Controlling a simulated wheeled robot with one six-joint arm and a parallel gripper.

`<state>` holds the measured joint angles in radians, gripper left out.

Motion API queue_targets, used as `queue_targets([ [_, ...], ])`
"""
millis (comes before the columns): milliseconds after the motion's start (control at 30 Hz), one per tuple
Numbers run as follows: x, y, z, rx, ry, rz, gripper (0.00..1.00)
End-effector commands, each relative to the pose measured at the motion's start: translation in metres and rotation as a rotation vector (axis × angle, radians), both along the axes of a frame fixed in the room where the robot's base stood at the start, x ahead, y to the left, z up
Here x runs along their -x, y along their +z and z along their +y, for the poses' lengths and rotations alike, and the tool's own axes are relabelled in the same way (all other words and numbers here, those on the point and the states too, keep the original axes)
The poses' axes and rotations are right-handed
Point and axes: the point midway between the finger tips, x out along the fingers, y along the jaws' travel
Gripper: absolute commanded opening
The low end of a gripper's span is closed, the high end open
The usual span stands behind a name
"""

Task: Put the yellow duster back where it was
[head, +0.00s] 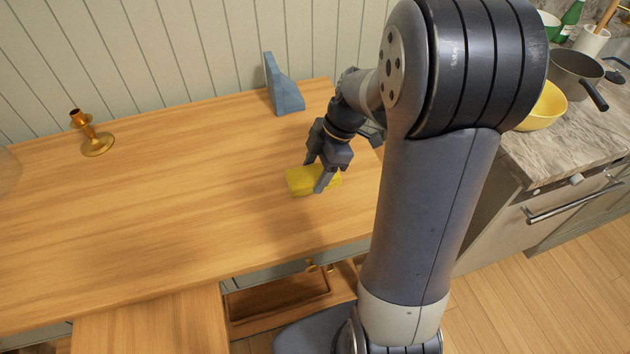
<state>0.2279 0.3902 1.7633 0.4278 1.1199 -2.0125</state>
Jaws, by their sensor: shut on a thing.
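The yellow duster (301,181) is a small yellow block near the right end of the wooden table (170,210). My gripper (316,178) points down over it with its fingers shut on the duster. One finger shows on the near side of the duster, and part of the duster is hidden behind it. I cannot tell whether the duster touches the table or is just above it.
A blue bookend (284,92) stands behind my gripper near the wall. A brass candlestick (93,135) stands at the back left. A drawer (278,297) is open below the front edge. The middle of the table is clear. A counter (560,140) with a yellow bowl (545,107) and a pot (574,75) is at the right.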

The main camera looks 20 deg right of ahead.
Motion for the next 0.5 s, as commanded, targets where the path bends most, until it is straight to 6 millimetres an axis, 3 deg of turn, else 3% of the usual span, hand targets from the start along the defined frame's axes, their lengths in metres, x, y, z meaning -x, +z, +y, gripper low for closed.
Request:
queue_targets([
  [300,0.000,-0.038,0.000,-0.001,-0.001,0.004,0.33],
  [500,0.000,-0.044,0.000,0.001,0.001,-0.001,0.33],
])
